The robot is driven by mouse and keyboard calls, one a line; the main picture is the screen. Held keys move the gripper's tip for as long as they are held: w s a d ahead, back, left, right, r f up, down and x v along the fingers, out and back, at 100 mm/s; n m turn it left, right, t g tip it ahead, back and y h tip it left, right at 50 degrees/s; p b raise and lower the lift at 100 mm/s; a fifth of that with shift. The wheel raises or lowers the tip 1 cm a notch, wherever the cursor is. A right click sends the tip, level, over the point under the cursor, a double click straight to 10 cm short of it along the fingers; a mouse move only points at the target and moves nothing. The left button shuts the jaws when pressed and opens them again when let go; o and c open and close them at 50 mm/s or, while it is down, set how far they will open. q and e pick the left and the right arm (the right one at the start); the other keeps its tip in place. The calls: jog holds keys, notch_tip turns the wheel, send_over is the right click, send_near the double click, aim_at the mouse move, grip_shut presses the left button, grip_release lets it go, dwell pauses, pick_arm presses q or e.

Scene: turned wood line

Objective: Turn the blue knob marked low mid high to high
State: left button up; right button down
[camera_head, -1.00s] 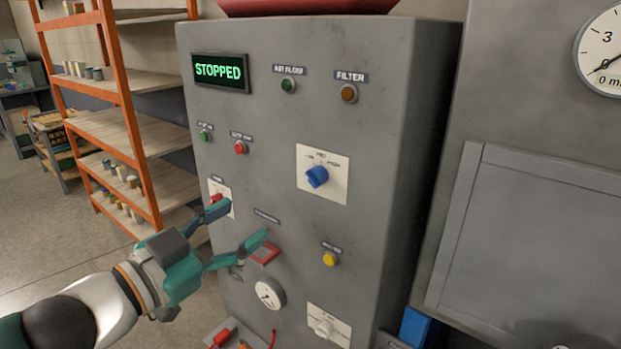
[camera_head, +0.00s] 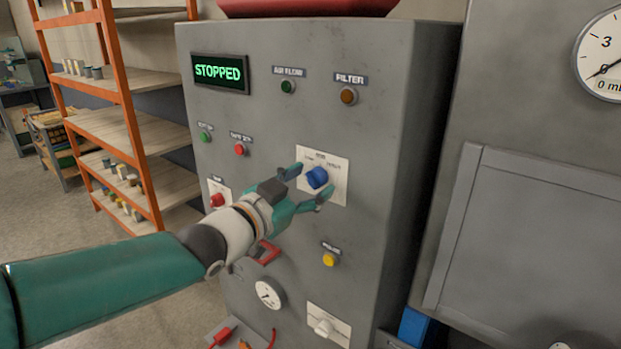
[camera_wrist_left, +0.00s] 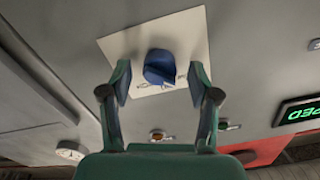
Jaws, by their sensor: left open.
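The blue knob (camera_head: 317,177) sits on a white plate (camera_head: 338,191) on the front of the grey cabinet. The plate's lettering is too small to read surely. My left gripper (camera_head: 308,185) is open in front of the plate, with one finger to the upper left of the knob and one to the lower right. In the left wrist view the blue knob (camera_wrist_left: 160,67) shows between and beyond the two open fingers (camera_wrist_left: 160,85), and I see no contact. The right gripper is not in view.
An orange shelf rack (camera_head: 127,110) stands at left.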

pick_arm(q)
jog(key=shift+w+d, duration=0.25)
jog(key=shift+w, duration=0.05)
jog(key=shift+c, duration=0.3)
jog(key=c, duration=1.1)
